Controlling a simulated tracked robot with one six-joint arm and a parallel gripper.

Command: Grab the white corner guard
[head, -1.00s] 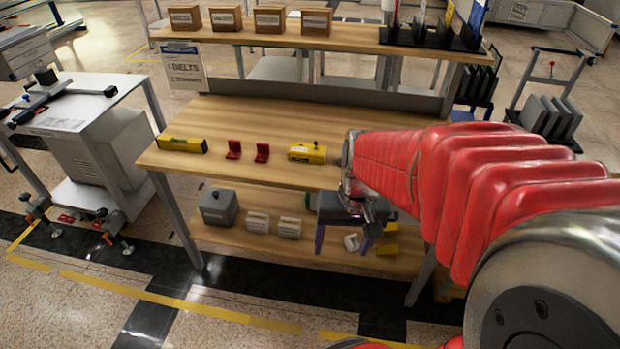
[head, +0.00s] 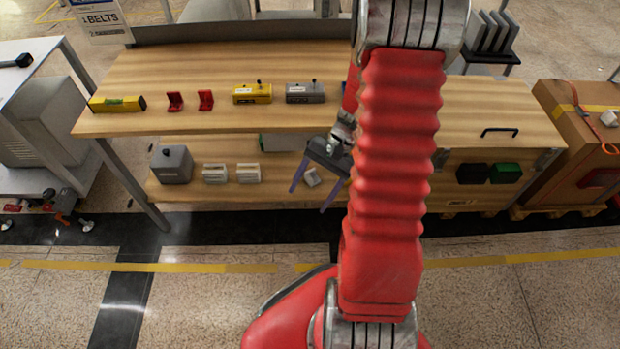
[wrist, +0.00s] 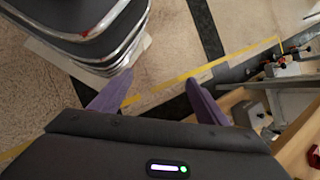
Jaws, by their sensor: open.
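My gripper (head: 309,200) hangs in front of the bench's lower shelf in the head view, its two purple fingers apart and empty.
The wooden bench (head: 240,68) holds a yellow level (head: 117,104), two red angle pieces (head: 175,101), a yellow box (head: 252,93) and a grey box (head: 305,93). Its shelf holds a dark grey block (head: 172,164) and two ribbed white blocks (head: 215,173). The floor in front is clear.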

